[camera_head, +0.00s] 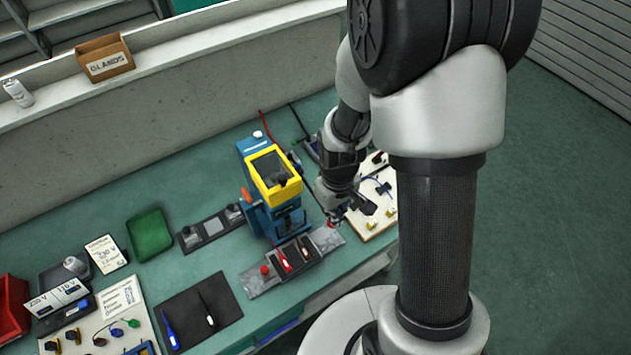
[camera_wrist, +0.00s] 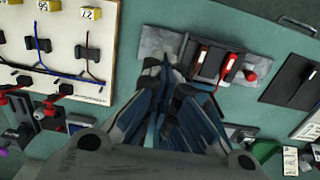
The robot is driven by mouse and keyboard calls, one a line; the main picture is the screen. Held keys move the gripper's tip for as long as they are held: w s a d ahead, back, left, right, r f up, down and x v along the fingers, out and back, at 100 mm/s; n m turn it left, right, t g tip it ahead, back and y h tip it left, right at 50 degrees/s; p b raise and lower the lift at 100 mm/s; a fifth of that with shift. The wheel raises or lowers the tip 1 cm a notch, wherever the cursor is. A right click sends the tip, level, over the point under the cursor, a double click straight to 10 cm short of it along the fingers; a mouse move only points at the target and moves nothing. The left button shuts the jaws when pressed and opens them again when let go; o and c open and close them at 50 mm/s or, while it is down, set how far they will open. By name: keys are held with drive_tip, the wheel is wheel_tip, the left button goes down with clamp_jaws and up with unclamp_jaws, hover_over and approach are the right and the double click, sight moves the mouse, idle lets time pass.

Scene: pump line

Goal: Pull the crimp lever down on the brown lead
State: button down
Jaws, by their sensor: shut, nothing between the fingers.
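I cannot tell for sure which part is the crimp lever. My gripper (camera_head: 338,219) is shut and empty, by the plate's right end. Its fingers (camera_wrist: 168,72) hide what lies beneath them in the wrist view.
A pale board (camera_head: 382,222) with wires and yellow tags lies right of the machine and shows in the wrist view (camera_wrist: 62,45). A red knob (camera_wrist: 252,76) stands on the plate.

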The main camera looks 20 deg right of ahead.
drive_tip(key=shift+f, duration=0.1)
wheel_tip(320, 180, up, 13)
drive_tip(key=w+p, duration=0.2)
drive_tip(key=p, duration=0.8)
drive_tip(key=shift+a, duration=0.35)
drive_tip(key=shift+f, duration=0.1)
drive_tip(key=s+r+m+t+b, duration=0.2)
drive_tip(key=s+r+b, duration=0.2)
drive_tip(key=r+b, duration=0.3)
drive_tip(key=s+r+m+t+b, duration=0.1)
drive_tip(key=s+r+b, duration=0.3)
drive_tip(key=s, duration=0.7)
drive_tip(key=shift+m+t+b, duration=0.3)
drive_tip(key=shift+t+b, duration=0.25)
drive_tip(key=shift+t, duration=0.25)
